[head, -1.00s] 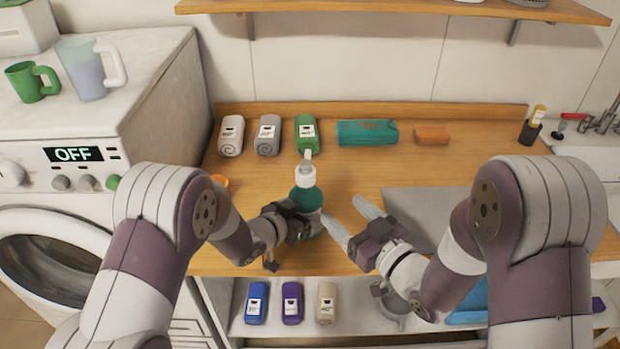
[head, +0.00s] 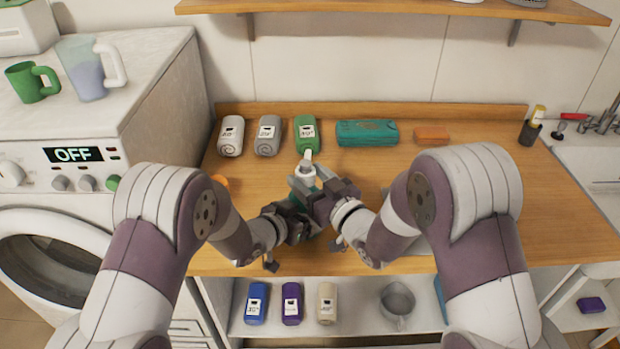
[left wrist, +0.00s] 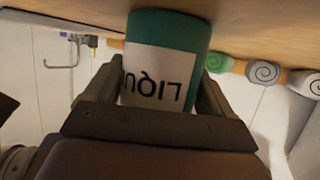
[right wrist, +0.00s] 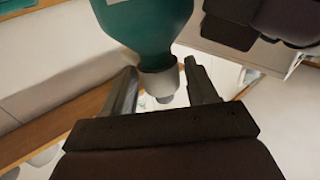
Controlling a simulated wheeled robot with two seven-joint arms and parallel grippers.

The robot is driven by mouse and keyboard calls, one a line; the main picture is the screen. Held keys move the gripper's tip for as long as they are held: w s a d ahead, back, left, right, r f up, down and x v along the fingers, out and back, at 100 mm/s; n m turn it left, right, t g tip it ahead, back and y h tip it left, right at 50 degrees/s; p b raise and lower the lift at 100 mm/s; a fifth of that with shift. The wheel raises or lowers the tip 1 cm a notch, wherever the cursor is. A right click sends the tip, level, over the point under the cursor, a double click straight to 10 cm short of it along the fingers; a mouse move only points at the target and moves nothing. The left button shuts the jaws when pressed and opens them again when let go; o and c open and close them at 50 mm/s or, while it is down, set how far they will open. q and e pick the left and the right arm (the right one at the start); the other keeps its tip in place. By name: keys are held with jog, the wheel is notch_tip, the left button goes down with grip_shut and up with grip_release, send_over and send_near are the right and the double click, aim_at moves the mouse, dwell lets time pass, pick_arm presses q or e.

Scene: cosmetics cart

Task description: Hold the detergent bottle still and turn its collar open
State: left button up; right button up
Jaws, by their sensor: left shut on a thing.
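The teal detergent bottle (left wrist: 168,32) with a white label stands on the wooden counter. My left gripper (head: 300,213) is shut on its body, with one finger on each side in the left wrist view. The white collar (right wrist: 160,83) and pump top (head: 308,158) are at the bottle's upper end. My right gripper (head: 312,184) is at the collar. In the right wrist view its fingers stand on both sides of the collar, with gaps showing, so it is open. In the head view the arms hide most of the bottle.
Rolled towels in white (head: 231,136), grey (head: 268,135) and green (head: 306,133) lie behind the bottle. A teal pack (head: 366,133) and an orange block (head: 431,134) are further right. A washing machine (head: 60,190) stands at left.

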grip_shut()
